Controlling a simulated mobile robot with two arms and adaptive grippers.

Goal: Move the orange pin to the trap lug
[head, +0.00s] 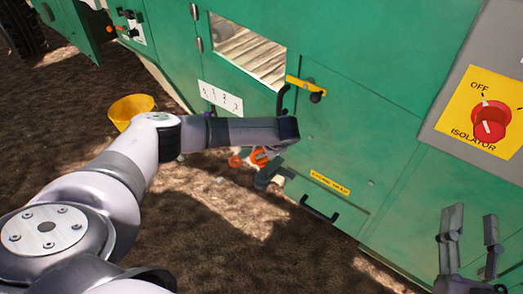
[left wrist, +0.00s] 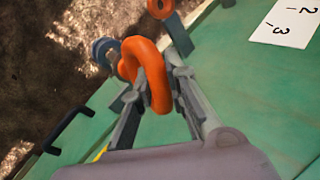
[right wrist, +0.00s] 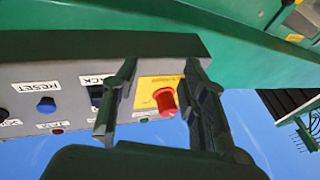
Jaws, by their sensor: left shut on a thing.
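The orange pin (left wrist: 153,72) shows in the left wrist view as a thick orange loop between the fingertips of my left gripper (left wrist: 152,88), which is shut on it. In the head view, orange parts (head: 259,156) show just below my left forearm, beside my left gripper (head: 268,176), low in front of the green machine. A second orange piece with a hole (left wrist: 161,8) lies beyond the loop; I cannot tell whether it belongs to a lug. The trap lug is not clearly identifiable. My right gripper (head: 472,232) is open and empty; its fingers also show in the right wrist view (right wrist: 158,100).
The green machine (head: 345,150) fills the right side, with a black handle (head: 319,209), a yellow latch (head: 306,86) and a red isolator knob (head: 490,122). A yellow bucket (head: 131,108) stands on the soil. A control panel (right wrist: 70,90) faces my right wrist.

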